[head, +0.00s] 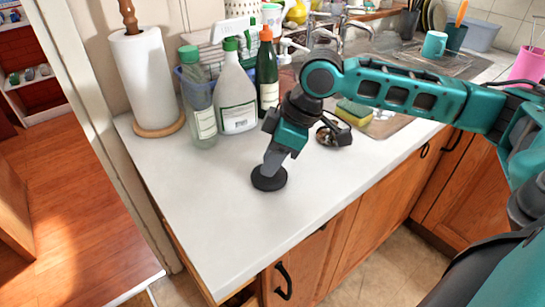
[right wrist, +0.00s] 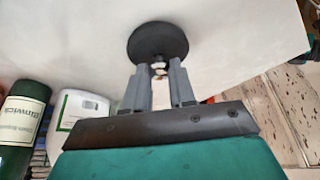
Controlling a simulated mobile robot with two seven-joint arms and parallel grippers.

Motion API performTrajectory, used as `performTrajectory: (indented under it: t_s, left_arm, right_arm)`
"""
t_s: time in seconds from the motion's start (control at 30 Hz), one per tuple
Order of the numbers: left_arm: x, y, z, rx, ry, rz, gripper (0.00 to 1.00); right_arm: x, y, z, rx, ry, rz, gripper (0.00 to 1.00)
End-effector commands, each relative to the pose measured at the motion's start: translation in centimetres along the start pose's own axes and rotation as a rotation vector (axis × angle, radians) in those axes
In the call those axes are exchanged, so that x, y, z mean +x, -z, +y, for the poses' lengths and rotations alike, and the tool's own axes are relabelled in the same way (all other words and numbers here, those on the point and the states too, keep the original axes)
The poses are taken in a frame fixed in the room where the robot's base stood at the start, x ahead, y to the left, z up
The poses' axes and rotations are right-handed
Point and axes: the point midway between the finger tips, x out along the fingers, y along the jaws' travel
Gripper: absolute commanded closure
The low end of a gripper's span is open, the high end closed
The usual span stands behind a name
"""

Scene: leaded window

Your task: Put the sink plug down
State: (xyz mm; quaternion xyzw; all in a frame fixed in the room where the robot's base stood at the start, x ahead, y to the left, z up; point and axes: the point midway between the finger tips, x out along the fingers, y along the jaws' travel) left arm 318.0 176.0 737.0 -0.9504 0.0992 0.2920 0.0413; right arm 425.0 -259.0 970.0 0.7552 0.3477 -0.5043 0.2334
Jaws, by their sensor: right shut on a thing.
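The sink plug (head: 269,179) is a black round disc at the front part of the pale countertop (head: 215,225). My right gripper (head: 271,165) comes down on it from above and is shut on its top. In the right wrist view the plug (right wrist: 158,40) shows just beyond the fingertips (right wrist: 160,72), with a small metallic piece between them. The plug is at or very close to the counter surface; I cannot tell whether it touches. My left gripper is not in view.
A paper towel roll (head: 149,80), a clear green-capped bottle (head: 199,105), a white bottle (head: 235,95) and a dark orange-capped bottle (head: 267,70) stand behind. A sponge (head: 354,112) lies right, near the sink. The counter's left front is clear.

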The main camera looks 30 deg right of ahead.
Motion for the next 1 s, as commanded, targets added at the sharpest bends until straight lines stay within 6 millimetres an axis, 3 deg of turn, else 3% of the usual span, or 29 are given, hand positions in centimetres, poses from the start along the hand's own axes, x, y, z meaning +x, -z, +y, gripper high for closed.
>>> performTrajectory:
  t_s: [0.1, 0.13, 0.37, 0.67, 0.77, 1.0]
  left_arm:
    - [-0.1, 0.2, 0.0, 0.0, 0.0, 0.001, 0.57]
    - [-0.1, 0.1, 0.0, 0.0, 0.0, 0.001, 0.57]
    - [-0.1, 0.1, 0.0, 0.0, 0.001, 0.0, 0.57]
    - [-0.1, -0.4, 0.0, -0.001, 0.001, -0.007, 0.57]
    - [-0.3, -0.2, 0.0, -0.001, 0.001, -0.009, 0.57]
    - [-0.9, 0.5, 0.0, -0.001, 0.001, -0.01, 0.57]
  right_arm:
    - [0.2, -0.1, 0.0, 0.001, 0.001, 0.0, 1.0]
    - [0.2, -0.1, 0.0, 0.001, 0.0, 0.0, 0.72]
    - [0.2, -0.1, 0.0, 0.0, 0.001, 0.0, 0.5]
    - [0.0, 0.0, 0.0, -0.001, -0.001, 0.001, 0.5]
    - [-1.1, 0.1, 0.0, 0.0, -0.001, 0.0, 0.5]
    - [-6.2, 0.1, 0.1, 0.001, -0.003, 0.001, 0.5]
